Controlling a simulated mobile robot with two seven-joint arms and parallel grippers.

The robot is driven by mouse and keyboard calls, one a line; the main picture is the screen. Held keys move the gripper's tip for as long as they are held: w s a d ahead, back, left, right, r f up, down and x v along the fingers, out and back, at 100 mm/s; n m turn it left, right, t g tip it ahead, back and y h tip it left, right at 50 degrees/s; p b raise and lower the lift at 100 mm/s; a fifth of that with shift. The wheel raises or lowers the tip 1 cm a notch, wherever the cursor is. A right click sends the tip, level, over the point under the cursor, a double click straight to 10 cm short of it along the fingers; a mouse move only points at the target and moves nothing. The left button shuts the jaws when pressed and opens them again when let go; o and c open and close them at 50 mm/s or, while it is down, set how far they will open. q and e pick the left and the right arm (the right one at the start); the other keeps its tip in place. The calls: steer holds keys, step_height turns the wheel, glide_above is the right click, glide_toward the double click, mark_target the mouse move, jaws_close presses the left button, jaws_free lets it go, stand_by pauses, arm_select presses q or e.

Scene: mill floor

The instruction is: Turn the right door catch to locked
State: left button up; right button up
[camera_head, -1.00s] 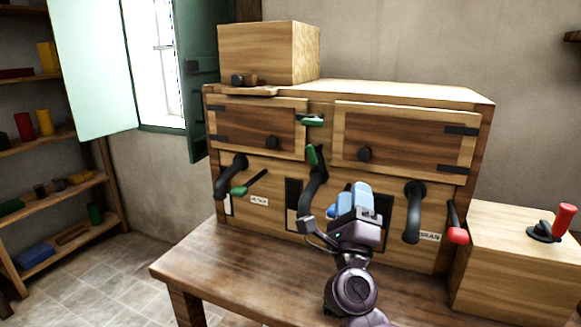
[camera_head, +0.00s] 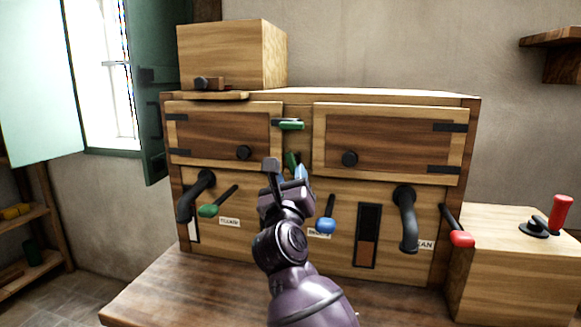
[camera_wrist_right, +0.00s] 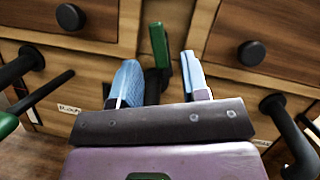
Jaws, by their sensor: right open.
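Two green-handled parts sit on the strip between the cabinet's two small doors. The upper green catch (camera_head: 289,124) lies sideways; the lower green handle (camera_head: 292,160) stands roughly upright, partly hidden by my gripper. I cannot tell for sure which serves the right door (camera_head: 385,142). My right gripper (camera_head: 302,173) is open just in front of the lower handle. In the right wrist view, the green handle (camera_wrist_right: 159,45) shows beyond and between the two blue fingertips, with a gap to each side. Contact is not visible. My left gripper is out of view.
Black curved pipes stick out at left (camera_head: 186,200) and right (camera_head: 406,215). Door knobs (camera_head: 349,158) flank the strip. A wooden box (camera_head: 225,55) stands on top.

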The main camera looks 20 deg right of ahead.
mark_target(291, 167)
steer(key=shift+x, duration=2.35)
steer(key=shift+c, duration=0.3)
jaws_close()
